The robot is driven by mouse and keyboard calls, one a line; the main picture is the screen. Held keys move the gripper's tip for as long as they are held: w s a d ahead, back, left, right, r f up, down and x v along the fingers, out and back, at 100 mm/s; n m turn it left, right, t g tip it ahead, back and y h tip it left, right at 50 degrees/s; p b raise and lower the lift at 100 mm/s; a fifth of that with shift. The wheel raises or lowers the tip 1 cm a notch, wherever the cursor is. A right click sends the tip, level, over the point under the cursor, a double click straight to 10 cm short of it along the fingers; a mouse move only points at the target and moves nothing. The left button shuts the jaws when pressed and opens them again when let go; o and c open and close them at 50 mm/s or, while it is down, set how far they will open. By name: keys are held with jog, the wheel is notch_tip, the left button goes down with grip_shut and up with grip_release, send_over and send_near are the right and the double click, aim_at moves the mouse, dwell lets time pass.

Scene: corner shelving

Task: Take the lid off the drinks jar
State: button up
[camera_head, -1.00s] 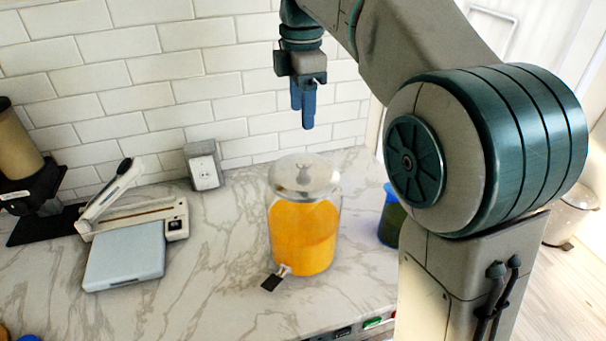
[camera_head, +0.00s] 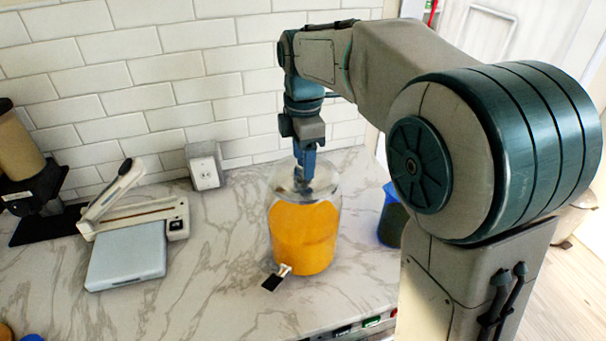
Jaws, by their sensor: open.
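The drinks jar (camera_head: 303,238) is clear glass with orange liquid and a small tap at its front base, standing upright on the marble counter. Its pale, see-through lid (camera_head: 283,184) sits on top. My gripper (camera_head: 305,178) points straight down over the middle of the lid, with its blue fingers at the knob. The fingers hide the knob, so I cannot tell whether they touch it. The gripper is open.
A blue cup with dark green contents (camera_head: 393,218) stands right of the jar, close to my arm. A white scale-like device (camera_head: 128,254) and a paper-trimmer-like tool (camera_head: 178,218) lie left. An outlet box (camera_head: 204,166) stands by the tiled wall. The counter (camera_head: 215,270) left of the jar is clear.

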grip_shut()
jog(key=shift+r, duration=0.15)
